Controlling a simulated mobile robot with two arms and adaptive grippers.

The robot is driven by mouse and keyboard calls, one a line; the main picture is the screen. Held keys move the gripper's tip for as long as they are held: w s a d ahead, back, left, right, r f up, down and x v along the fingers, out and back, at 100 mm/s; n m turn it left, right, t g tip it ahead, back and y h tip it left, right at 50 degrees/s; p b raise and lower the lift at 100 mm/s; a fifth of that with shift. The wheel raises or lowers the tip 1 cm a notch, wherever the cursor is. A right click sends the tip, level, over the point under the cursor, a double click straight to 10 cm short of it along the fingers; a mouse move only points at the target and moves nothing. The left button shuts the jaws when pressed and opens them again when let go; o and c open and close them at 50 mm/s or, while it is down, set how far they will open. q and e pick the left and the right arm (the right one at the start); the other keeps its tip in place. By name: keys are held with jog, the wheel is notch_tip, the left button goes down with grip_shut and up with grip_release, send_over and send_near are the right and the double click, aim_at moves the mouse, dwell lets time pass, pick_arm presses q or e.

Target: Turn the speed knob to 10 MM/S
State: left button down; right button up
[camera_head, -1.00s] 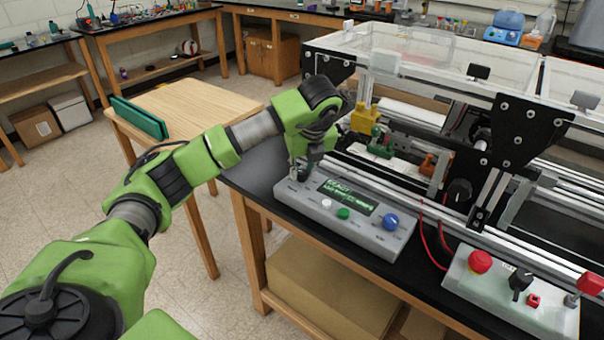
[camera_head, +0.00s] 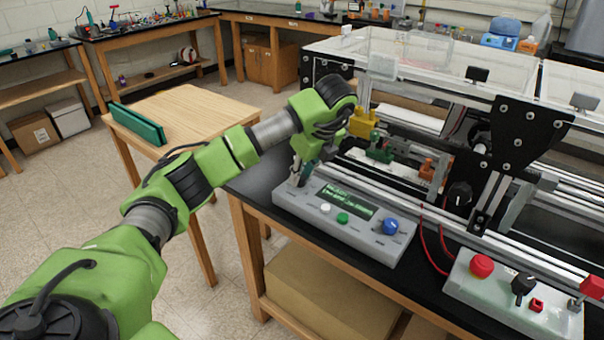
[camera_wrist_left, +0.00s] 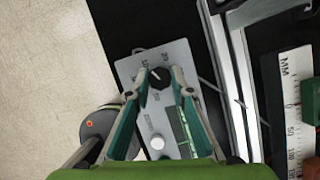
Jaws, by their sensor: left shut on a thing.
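The grey control box (camera_head: 296,208) sits on the black bench top, with a display (camera_head: 347,201), a white button, a green button and a blue knob. The speed knob (camera_wrist_left: 159,77) is black and round with a white pointer line, at the box's far left end. In the left wrist view, numbers ring it, among them 10 and 20; the pointer aims up and to the left. My left gripper (camera_wrist_left: 159,80) points down with its teal fingers shut on the knob's two sides. In the head view its fingertips (camera_head: 299,178) hide the knob. My right gripper is not in view.
The extrusion frame (camera_head: 515,150) with rails stands behind the box. A second box (camera_head: 515,300) with a red button and a black switch is at the lower right, with red wires beside it. A wooden table (camera_head: 185,105) stands at the left.

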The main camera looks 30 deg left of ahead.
pick_arm(q)
jog(key=c, duration=1.8)
grip_release()
jog(key=shift+r, duration=0.1)
jog(key=v, duration=1.2)
